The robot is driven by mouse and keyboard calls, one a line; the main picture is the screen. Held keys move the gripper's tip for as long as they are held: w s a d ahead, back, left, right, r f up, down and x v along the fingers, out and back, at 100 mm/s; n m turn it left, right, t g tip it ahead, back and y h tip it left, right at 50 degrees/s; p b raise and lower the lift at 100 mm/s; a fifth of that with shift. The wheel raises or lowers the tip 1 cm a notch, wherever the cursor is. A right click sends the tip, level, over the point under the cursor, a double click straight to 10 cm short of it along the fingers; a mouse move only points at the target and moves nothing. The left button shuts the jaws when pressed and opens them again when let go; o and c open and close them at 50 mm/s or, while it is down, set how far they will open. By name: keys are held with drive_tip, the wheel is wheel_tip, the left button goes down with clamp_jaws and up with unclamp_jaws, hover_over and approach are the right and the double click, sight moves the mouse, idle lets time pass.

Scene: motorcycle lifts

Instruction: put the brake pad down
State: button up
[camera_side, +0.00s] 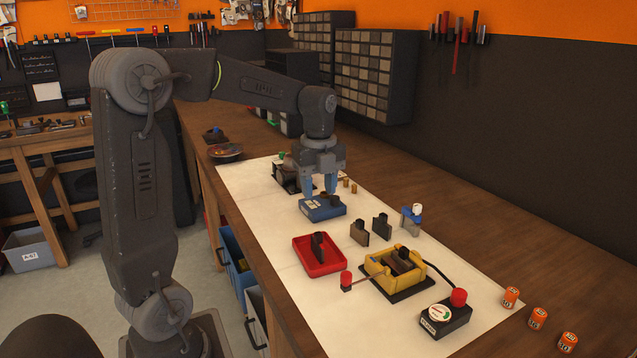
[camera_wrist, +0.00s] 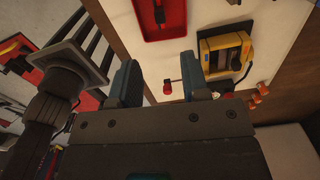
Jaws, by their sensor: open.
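My gripper (camera_side: 320,189) is open, its blue fingers pointing down just above a blue box (camera_side: 318,211). A small dark piece (camera_side: 329,200) shows at the box's top by the fingertips; I cannot tell whether it is a brake pad. One dark brake pad (camera_side: 317,245) stands in the red tray (camera_side: 303,262). Two more dark pads (camera_side: 359,233) (camera_side: 381,227) stand on the white sheet. In the wrist view my open fingers (camera_wrist: 158,62) show nothing held between them. The red tray (camera_wrist: 140,32) and its pad (camera_wrist: 160,12) lie beyond them.
A yellow fixture (camera_side: 376,267) with dark parts inside sits on a black base, a red-knobbed rod (camera_side: 346,279) at its left. A black box with a red button (camera_side: 459,297), a small blue-and-silver item (camera_side: 411,218) and orange cans (camera_side: 538,318) stand nearby. White sheet between them is free.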

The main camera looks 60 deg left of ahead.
drive_tip(key=s+d+n+t, duration=0.5)
drive_tip(key=s+d+n, duration=0.8)
drive_tip(key=d+n, duration=0.3)
drive_tip(key=n, duration=0.3)
drive_tip(key=shift+s+d+r+t, duration=0.2)
drive_tip(key=shift+s+d+t, duration=0.1)
drive_tip(key=shift+s, duration=0.1)
